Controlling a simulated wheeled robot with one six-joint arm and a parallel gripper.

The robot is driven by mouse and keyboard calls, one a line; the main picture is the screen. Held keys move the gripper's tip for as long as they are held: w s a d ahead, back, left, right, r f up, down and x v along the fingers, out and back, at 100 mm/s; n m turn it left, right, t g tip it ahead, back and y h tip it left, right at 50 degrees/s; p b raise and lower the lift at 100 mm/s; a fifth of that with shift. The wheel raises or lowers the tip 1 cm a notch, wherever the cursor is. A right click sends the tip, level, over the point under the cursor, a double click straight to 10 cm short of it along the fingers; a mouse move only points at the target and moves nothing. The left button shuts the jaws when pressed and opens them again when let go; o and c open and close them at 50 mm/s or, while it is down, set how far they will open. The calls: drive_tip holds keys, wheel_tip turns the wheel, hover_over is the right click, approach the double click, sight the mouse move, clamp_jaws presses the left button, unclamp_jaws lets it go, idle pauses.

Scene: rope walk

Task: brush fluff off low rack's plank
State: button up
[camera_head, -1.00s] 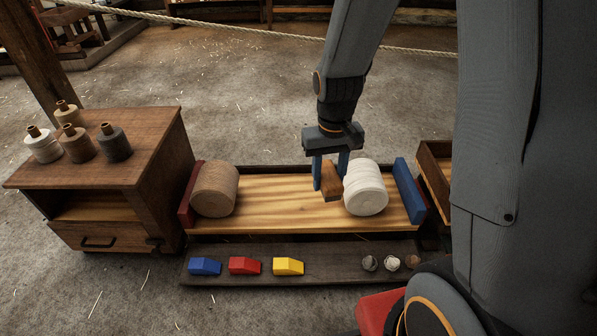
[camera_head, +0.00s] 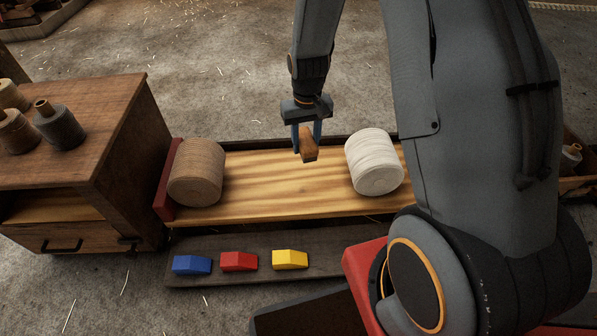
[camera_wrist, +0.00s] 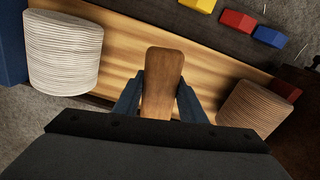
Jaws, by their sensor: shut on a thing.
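The low rack's plank (camera_head: 270,185) is pale striped wood with a tan rope coil (camera_head: 197,172) at its left and a white rope coil (camera_head: 374,161) at its right. My gripper (camera_head: 307,138) is over the back of the plank between the coils, shut on a brown wooden brush (camera_head: 308,146). In the wrist view the brush (camera_wrist: 162,80) sits between the two fingers and hides part of the plank. Its bristles do not show. I cannot tell whether it touches the plank. I see no fluff on the visible wood.
Blue (camera_head: 192,264), red (camera_head: 239,261) and yellow (camera_head: 290,259) wedges lie on a dark lower board (camera_head: 225,243) in front. A cabinet (camera_head: 100,120) with bobbins stands at left. A blue end block (camera_wrist: 12,45) is beside the white coil.

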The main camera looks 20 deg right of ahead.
drive_tip(key=b, duration=0.7)
approach(300, 194)
drive_tip(key=w+d+r, duration=0.1)
drive_tip(key=w, duration=0.3)
wheel_tip(300, 194, down, 6)
drive_tip(key=b, duration=0.4)
drive_tip(key=shift+r+b, duration=0.25)
drive_tip(key=shift+b, duration=0.15)
drive_tip(key=shift+f+b, duration=0.3)
drive_tip(key=shift+f, duration=0.7)
drive_tip(key=shift+s, duration=0.1)
drive_tip(key=s+p, duration=0.3)
drive_tip(key=shift+a+r, duration=0.2)
drive_tip(key=shift+a, duration=0.15)
drive_tip(key=shift+s, duration=0.4)
drive_tip(key=shift+f, duration=0.1)
drive_tip(key=shift+p, duration=0.35)
